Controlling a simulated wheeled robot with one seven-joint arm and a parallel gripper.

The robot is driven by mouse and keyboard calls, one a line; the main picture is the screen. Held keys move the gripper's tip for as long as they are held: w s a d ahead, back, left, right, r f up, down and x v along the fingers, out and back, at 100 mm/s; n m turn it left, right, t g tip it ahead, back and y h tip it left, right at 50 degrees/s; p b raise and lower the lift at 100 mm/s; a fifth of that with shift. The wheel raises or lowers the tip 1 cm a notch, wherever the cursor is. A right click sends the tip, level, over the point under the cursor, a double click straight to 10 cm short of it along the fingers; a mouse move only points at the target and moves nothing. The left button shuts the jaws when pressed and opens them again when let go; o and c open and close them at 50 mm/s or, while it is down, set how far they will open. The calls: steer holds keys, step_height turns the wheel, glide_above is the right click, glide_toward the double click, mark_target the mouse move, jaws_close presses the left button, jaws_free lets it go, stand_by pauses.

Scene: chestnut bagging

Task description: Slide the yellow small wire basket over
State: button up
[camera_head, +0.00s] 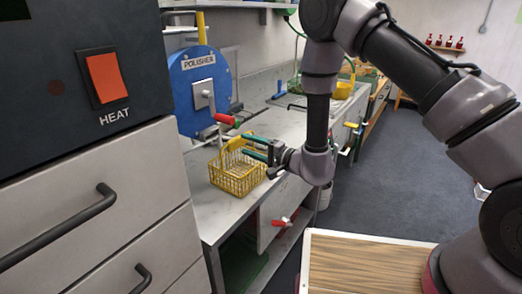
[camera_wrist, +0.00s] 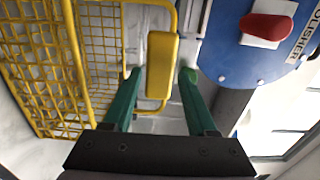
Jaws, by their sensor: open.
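The yellow small wire basket (camera_head: 236,175) stands on the grey counter, in front of the blue polisher. Its yellow handle grip (camera_wrist: 162,65) rises above the basket in the head view. My gripper (camera_head: 258,149) is at the basket's upper right in the head view, with its green fingers pointing left toward the handle. In the wrist view my gripper (camera_wrist: 160,88) is open, with the handle grip between the two green fingers and a gap on each side. The wire mesh (camera_wrist: 50,70) fills the left of the wrist view.
The blue polisher (camera_head: 196,88) with a red-handled crank (camera_head: 226,119) stands just behind the basket. The grey counter (camera_head: 220,212) is bare in front of the basket and ends at a front edge. A black HEAT panel (camera_head: 60,60) and drawers stand at left.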

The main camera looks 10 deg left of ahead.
mark_target(240, 142)
steer(key=shift+x, duration=2.25)
jaws_close()
